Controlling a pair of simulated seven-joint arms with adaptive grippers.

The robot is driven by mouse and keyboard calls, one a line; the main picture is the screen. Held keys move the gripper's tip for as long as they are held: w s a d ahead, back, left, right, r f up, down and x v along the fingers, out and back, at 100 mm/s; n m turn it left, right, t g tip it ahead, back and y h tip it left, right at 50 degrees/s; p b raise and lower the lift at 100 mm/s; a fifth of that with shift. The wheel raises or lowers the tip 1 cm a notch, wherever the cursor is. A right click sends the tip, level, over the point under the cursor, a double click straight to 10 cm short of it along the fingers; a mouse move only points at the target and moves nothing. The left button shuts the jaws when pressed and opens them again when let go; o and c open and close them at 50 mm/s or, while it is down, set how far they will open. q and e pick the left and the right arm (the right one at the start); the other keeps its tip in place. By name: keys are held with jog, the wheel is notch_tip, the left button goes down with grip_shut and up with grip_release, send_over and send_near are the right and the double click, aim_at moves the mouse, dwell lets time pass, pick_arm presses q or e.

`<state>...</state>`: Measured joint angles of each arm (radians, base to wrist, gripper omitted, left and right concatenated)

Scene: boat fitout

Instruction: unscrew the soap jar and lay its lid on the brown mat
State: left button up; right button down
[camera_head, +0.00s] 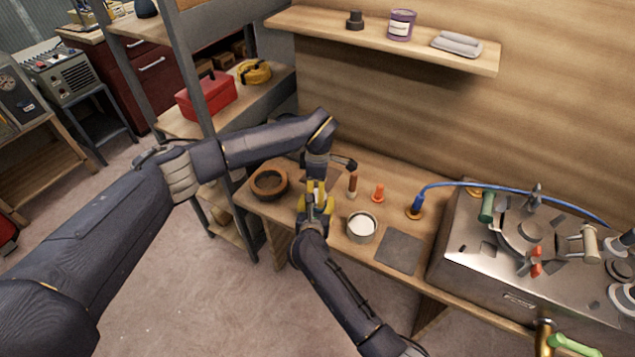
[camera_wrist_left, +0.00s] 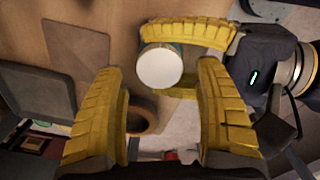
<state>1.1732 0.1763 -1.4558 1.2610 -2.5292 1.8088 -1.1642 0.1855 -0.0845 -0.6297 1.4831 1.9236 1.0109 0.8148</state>
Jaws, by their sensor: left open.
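The soap jar (camera_wrist_left: 160,67) shows its round white top in the left wrist view, with a bluish side below it. My right gripper (camera_head: 314,206) is shut on it, with one yellow finger on each side in the left wrist view (camera_wrist_left: 182,64). My left gripper (camera_head: 316,186) is above the jar and open, its two fingers wide apart in the left wrist view (camera_wrist_left: 160,125). The brown mat (camera_wrist_left: 77,58) lies flat on the bench beside the jar, partly hidden by my grippers in the head view (camera_head: 327,171). In the head view the grippers mostly hide the jar.
A round brown bowl (camera_head: 268,182) stands at the bench's left end. A tin with white contents (camera_head: 362,227) and a grey mat (camera_head: 400,251) are to the right. A brown-handled tool (camera_head: 352,184) and orange cone (camera_head: 378,193) stand behind. A metal unit (camera_head: 470,250) fills the right.

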pick_arm(q)
jog(key=shift+f, duration=1.55)
pick_arm(e)
jog(key=shift+f, duration=0.1)
pick_arm(q)
jog(key=c, duration=1.3)
jog(key=o, duration=1.2)
jog(key=shift+o, duration=0.5)
jog(key=shift+r, duration=3.75)
jog(key=shift+f, duration=3.8)
